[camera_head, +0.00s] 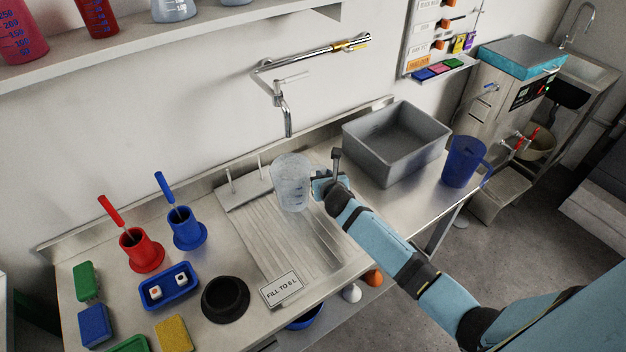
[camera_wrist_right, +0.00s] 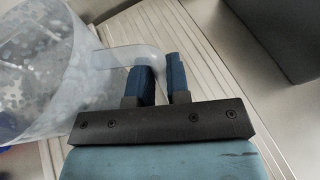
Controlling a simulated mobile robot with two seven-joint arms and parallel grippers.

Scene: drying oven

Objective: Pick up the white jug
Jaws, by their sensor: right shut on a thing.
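The white jug (camera_head: 291,182) is translucent and stands roughly upright over the ribbed drainboard, just below the wall tap. I cannot tell whether its base touches the board. My right gripper (camera_head: 322,184) comes in from the right and is shut on the jug's handle. In the right wrist view, the jug (camera_wrist_right: 45,75) fills the left side, and its pale handle (camera_wrist_right: 118,58) runs to the dark blue fingers of the right gripper (camera_wrist_right: 160,75). Part of the handle is hidden behind the fingers. My left gripper is not in view.
The tap (camera_head: 286,105) hangs above the jug. A grey bin (camera_head: 398,150) and a blue jug (camera_head: 463,163) stand to the right. A black ring-shaped holder (camera_head: 225,300), red pot (camera_head: 142,252), blue pot (camera_head: 187,230) and blue tray (camera_head: 168,288) stand left of the drainboard (camera_head: 300,250).

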